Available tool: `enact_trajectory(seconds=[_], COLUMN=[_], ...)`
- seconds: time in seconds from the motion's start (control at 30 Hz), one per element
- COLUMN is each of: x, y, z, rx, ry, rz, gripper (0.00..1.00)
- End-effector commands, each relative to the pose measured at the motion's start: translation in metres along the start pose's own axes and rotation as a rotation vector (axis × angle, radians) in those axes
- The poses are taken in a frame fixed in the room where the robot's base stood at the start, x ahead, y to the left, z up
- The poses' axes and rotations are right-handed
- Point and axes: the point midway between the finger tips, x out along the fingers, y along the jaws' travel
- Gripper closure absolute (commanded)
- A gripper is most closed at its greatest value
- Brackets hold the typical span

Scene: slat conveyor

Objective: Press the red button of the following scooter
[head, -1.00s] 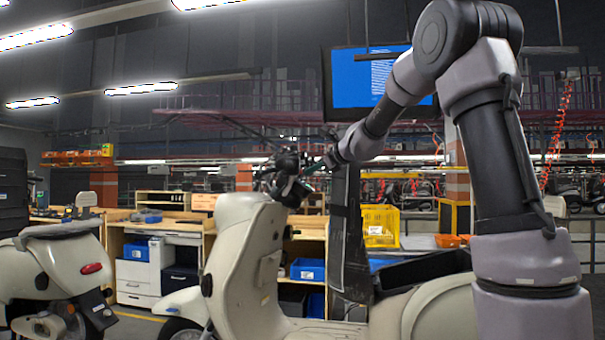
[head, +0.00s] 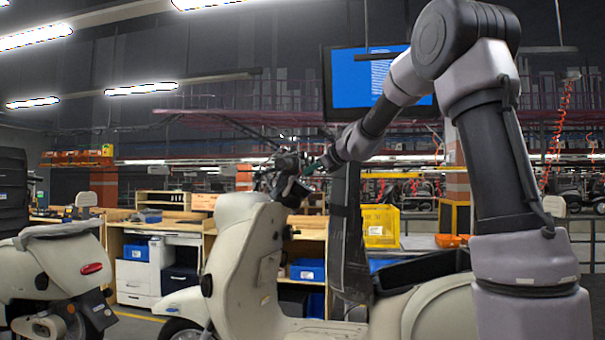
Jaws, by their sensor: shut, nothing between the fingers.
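A cream scooter (head: 240,255) stands in the middle, its leg shield and floorboard facing me and its seat at the lower right. My arm reaches from the right, and my gripper (head: 268,172) is at the top of the leg shield, by the scooter's handlebar area. The gripper is small and dark against dark parts there. Its fingers are shut and appear empty. I cannot make out the red button; the handlebar controls are hidden or too small to tell. I cannot tell whether the gripper touches the scooter.
Another cream scooter (head: 55,275) with a red tail light stands at the left. Wooden workbenches (head: 160,225) with drawers and blue bins are behind. A blue screen (head: 355,75) hangs above. A yellow crate (head: 380,226) stands behind the seat. A dark upright post (head: 348,240) rises behind the scooter.

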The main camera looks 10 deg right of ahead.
Motion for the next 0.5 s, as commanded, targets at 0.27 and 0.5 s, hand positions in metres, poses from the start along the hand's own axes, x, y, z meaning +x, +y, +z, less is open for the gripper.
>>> enact_trajectory(seconds=[0.27,0.5], x=[0.0001,-0.0057], y=[0.0004,-0.0039], z=[0.0005,-0.0037], rx=[0.0,0.0], ry=[-0.001,0.0], rz=[0.001,0.0], gripper=[1.0,1.0])
